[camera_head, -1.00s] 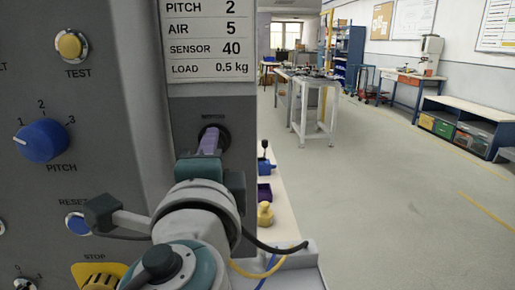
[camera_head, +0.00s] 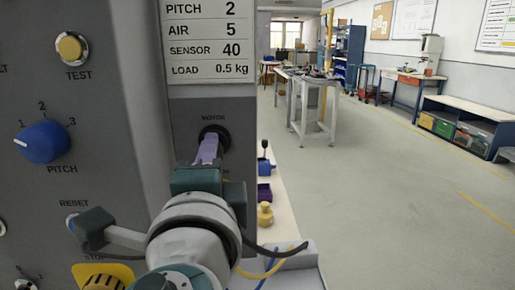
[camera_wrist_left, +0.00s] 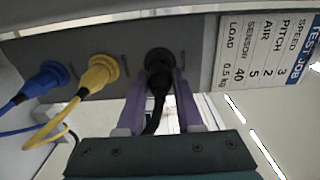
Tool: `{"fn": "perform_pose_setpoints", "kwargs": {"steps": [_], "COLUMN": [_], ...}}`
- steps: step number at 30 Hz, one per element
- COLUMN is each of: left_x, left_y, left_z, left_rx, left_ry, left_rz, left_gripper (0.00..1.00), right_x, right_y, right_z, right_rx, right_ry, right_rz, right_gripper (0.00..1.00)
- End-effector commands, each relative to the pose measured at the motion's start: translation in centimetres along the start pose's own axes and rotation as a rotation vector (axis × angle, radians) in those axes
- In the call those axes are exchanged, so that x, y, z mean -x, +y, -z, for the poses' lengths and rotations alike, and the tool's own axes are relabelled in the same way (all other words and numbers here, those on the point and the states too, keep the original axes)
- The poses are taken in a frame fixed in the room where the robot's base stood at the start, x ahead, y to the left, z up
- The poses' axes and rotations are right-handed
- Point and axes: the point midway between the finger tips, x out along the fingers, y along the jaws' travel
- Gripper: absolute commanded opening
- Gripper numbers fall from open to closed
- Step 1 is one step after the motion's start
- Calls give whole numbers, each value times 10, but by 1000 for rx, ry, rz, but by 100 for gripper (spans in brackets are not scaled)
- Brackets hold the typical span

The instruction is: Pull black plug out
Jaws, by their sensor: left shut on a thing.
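The black plug (camera_wrist_left: 158,72) is at the socket under the MOTOR label on the grey panel, its black cable trailing back between my fingers in the left wrist view. My left gripper (camera_wrist_left: 161,84) has its two purple fingers on either side of the plug, shut on it. In the head view the left gripper (camera_head: 209,143) reaches to the dark round socket (camera_head: 222,134), and its fingers mostly hide the plug. I cannot tell how deep the plug sits. My right gripper is not in view.
A yellow plug (camera_wrist_left: 98,75) and a blue plug (camera_wrist_left: 46,80) sit beside it on the same panel. Open floor (camera_head: 380,190) lies to the right.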

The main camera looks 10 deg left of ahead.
Motion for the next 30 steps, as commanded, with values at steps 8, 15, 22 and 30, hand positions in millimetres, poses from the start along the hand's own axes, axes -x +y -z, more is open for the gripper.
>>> {"fn": "perform_pose_setpoints", "kwargs": {"steps": [8,15,22,30], "left_x": [12,21,30,41], "left_y": [0,0,0,0], "left_z": [0,0,0,0], "left_rx": [1,0,0,1], "left_ry": [0,0,1,0], "left_rz": [0,1,0,0], "left_gripper": [0,0,0,0], "right_x": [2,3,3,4], "right_y": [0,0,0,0], "right_z": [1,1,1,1], "right_rx": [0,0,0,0], "right_ry": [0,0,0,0], "right_rz": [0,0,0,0], "right_gripper": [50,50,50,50]}}
